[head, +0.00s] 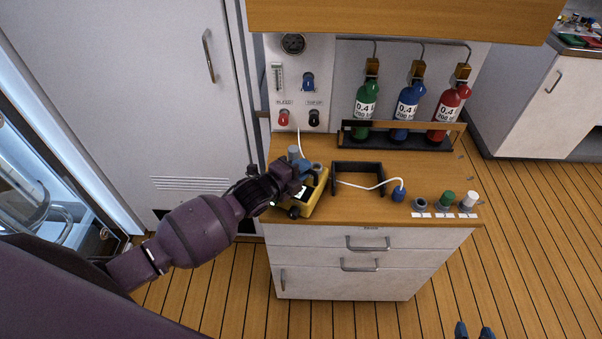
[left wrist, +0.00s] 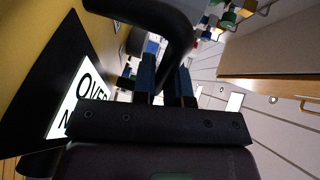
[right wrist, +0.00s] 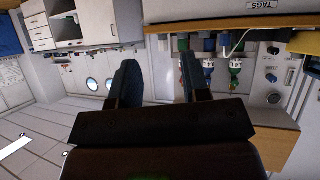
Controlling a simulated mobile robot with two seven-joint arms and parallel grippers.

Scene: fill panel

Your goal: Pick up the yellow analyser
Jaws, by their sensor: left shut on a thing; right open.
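The yellow analyser (head: 314,198) is at the left front of the wooden counter top. Whether it touches the counter is unclear. In the left wrist view its yellow body and lit display (left wrist: 83,98), reading "OVE…", fill the left side, and its black carry handle (left wrist: 184,22) arches over the fingers. My left gripper (head: 299,160) is shut on the analyser, at its handle; its blue fingers also show in the left wrist view (left wrist: 166,85). My arm hides part of the analyser. My right gripper (head: 474,331) is open and empty, low in front of the counter; it also shows in the right wrist view (right wrist: 160,78).
A black bracket (head: 357,166) stands right of the analyser. A white cable (head: 364,187) runs to a blue plug (head: 398,195). Grey, green (head: 447,198) and white caps line the front right. Green, blue (head: 408,105) and red bottles stand in a rack behind. A wall panel (head: 297,85) rises behind.

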